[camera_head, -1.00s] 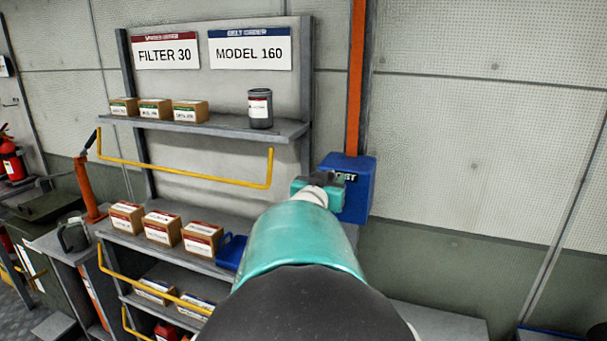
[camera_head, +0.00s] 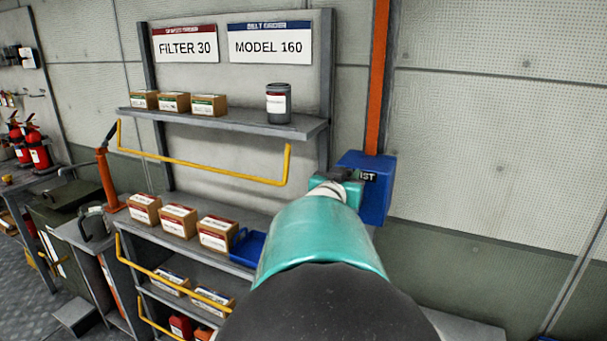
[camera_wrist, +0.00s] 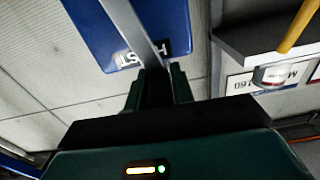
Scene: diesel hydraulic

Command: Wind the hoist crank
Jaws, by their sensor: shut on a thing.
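The blue hoist box (camera_head: 377,178) is fixed to the wall at the foot of an orange vertical post, right of the shelf rack. Its lettering is partly covered by my arm. My gripper (camera_head: 335,183) is at the box's left front. In the wrist view the blue box (camera_wrist: 92,28) fills the top, with a grey bar (camera_wrist: 135,30) running across it toward my fingers. My gripper (camera_wrist: 160,88) is shut on this bar, which looks like the crank. The crank's handle is mostly hidden between the fingers and behind my arm.
The shelf rack (camera_head: 225,122) stands left of the box, with yellow rails (camera_head: 200,168) in front. It holds cartons (camera_head: 177,221), a dark can (camera_head: 278,103) and a blue bin (camera_head: 247,247). Wall to the right is clear. Fire extinguishers (camera_head: 37,150) are at far left.

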